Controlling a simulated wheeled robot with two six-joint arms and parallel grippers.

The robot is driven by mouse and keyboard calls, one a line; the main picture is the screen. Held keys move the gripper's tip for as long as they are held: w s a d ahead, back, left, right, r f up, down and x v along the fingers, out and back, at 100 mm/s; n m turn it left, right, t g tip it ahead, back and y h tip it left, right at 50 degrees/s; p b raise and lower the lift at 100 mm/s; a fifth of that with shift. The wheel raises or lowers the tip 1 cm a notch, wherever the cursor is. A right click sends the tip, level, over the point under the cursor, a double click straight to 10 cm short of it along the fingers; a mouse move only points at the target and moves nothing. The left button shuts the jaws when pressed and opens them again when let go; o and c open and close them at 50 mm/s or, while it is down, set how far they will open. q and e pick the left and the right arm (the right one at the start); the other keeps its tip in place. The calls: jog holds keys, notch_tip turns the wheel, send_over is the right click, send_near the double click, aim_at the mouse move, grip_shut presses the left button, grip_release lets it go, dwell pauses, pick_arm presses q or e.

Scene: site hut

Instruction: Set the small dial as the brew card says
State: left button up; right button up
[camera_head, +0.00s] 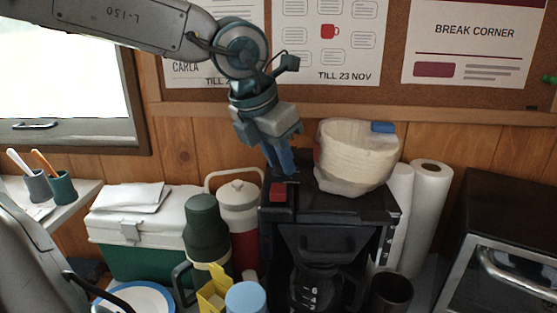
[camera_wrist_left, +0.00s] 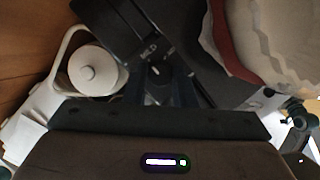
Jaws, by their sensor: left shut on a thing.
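The black coffee maker (camera_head: 325,236) stands on the counter, with a glass jug (camera_head: 318,290) in its front. My left gripper (camera_head: 283,170) points down at the left part of its top, just behind a red patch (camera_head: 278,192). In the left wrist view its dark fingers (camera_wrist_left: 165,88) are shut at a dark panel (camera_wrist_left: 140,38) with small pale marks. The small dial is at the fingertips, mostly hidden by them, and its setting cannot be read. I cannot tell which wall sheet, if any, is the brew card. My right gripper is not in view.
A filter bag (camera_head: 355,155) sits on the machine's top, right of my gripper. A red and white jug (camera_head: 238,215), a green flask (camera_head: 205,230) and a cool box (camera_head: 140,225) stand left. Paper rolls (camera_head: 427,210) and an oven (camera_head: 510,240) stand right.

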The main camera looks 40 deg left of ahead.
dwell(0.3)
pick_arm(q)
jog(key=o, duration=1)
jog(key=p+v, duration=0.3)
jog(key=v, duration=0.8)
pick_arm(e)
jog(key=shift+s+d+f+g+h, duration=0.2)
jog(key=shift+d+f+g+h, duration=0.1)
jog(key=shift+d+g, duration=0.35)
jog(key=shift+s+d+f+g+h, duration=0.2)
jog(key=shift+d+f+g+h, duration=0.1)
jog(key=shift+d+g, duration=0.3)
pick_arm(q)
jog(key=shift+w, duration=0.1)
jog(key=shift+r+p, duration=0.1)
jog(key=shift+p, duration=0.2)
